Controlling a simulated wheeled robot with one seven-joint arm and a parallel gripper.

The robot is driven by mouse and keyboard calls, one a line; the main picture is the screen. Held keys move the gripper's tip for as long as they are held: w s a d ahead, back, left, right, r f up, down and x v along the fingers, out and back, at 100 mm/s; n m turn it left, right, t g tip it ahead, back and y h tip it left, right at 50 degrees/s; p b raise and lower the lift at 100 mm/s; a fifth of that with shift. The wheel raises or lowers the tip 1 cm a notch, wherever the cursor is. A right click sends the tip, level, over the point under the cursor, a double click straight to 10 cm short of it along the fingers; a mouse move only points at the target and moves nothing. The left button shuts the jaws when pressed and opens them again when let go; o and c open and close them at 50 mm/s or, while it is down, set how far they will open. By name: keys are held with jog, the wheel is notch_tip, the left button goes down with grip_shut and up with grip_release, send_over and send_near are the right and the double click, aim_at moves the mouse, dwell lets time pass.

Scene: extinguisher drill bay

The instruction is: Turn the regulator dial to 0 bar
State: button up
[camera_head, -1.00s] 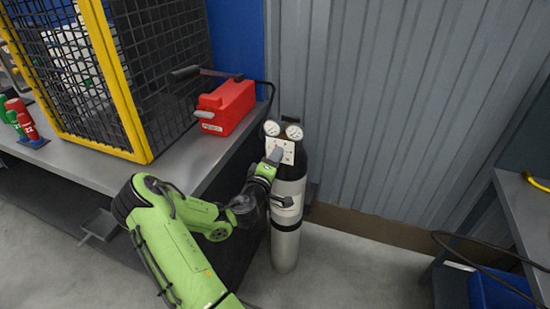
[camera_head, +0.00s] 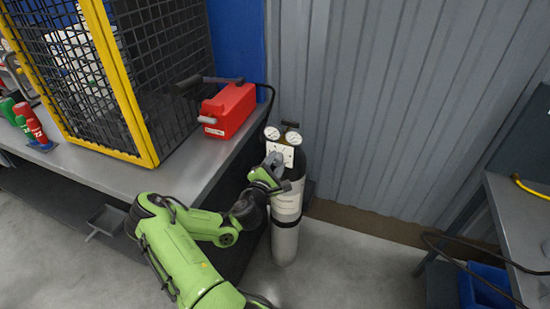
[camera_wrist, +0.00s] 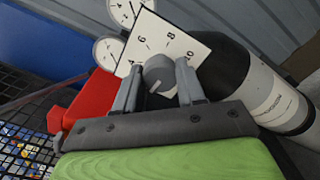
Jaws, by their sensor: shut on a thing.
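The regulator dial is a grey knob (camera_wrist: 159,73) on a white scale plate (camera_wrist: 193,45), which shows 4, 6, 8 and 10 in the wrist view. My gripper (camera_wrist: 157,88) has its two fingers on either side of the knob and is shut on it. In the head view the plate (camera_head: 287,155) sits below two round gauges (camera_head: 272,133) on a grey gas cylinder (camera_head: 285,235). My gripper (camera_head: 273,163) reaches the plate from the lower left.
A red box (camera_head: 229,110) stands on the grey bench (camera_head: 190,175) left of the cylinder. A yellow-framed mesh cage (camera_head: 125,90) is farther left. A corrugated wall (camera_head: 390,100) is behind. Another table (camera_head: 520,225) with a black hose stands at right.

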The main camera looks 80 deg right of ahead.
jog(key=n+p, duration=0.4)
jog(key=n, duration=0.1)
jog(key=shift+p, duration=0.4)
jog(key=shift+f+n+p, duration=0.1)
jog(key=shift+n+p, duration=1.4)
jog(key=shift+n, duration=0.9)
jog(key=o, duration=1)
jog(key=shift+o, duration=0.2)
